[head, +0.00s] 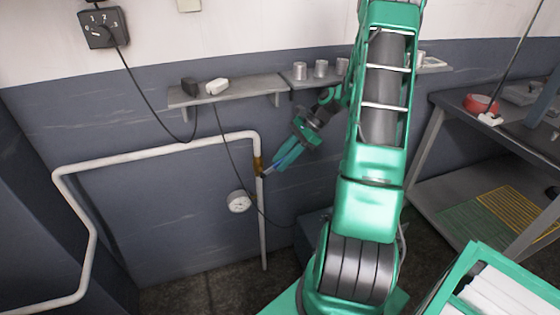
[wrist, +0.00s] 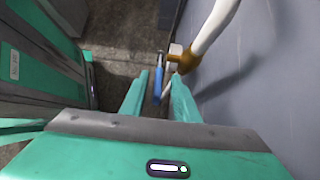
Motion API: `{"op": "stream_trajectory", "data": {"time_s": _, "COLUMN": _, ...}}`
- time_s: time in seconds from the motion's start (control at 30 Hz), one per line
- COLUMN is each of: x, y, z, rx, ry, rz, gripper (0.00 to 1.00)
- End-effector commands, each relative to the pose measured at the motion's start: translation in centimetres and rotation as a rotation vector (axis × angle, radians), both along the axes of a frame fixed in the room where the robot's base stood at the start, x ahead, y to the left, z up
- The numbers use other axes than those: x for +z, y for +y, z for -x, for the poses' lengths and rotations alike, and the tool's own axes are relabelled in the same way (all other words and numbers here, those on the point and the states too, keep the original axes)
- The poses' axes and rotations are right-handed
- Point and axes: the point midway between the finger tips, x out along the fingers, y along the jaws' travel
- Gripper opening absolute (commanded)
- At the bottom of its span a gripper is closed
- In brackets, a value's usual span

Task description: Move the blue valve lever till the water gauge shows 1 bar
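The blue valve lever (wrist: 158,84) shows in the wrist view between my two fingers, with visible gaps on both sides. It joins the brass valve (wrist: 184,60), which also shows on the white pipe in the head view (head: 258,164). My gripper (wrist: 159,76) is open, its green fingers pointing at the lever. In the head view my gripper (head: 274,167) is just right of the valve and hides most of the lever. The round white water gauge (head: 239,201) is attached to the pipe below the valve. Its needle is too small to read.
The white pipe (head: 155,153) runs along the grey wall. Above it is a shelf (head: 240,90) with small items, and a black dial box (head: 102,27) hangs at upper left. A workbench (head: 440,103) stands at right. A green crate (head: 452,278) holds white items at lower right.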

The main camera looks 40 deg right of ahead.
Motion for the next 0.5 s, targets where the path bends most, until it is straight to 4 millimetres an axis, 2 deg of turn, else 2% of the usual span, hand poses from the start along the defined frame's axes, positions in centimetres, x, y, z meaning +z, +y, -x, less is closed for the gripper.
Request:
{"op": "stream_trajectory", "data": {"time_s": 0.27, "x": 0.4, "y": -0.4, "z": 0.1, "rx": -0.001, "ry": 0.001, "rz": 0.0, "gripper": 0.28}}
{"op": "stream_trajectory", "data": {"time_s": 0.37, "x": 0.8, "y": -1.5, "z": 0.4, "rx": -0.004, "ry": 0.001, "rz": 0.001, "gripper": 0.28}}
{"op": "stream_trajectory", "data": {"time_s": 0.5, "x": 0.8, "y": -4.0, "z": 1.4, "rx": -0.005, "ry": 0.001, "rz": 0.001, "gripper": 0.28}}
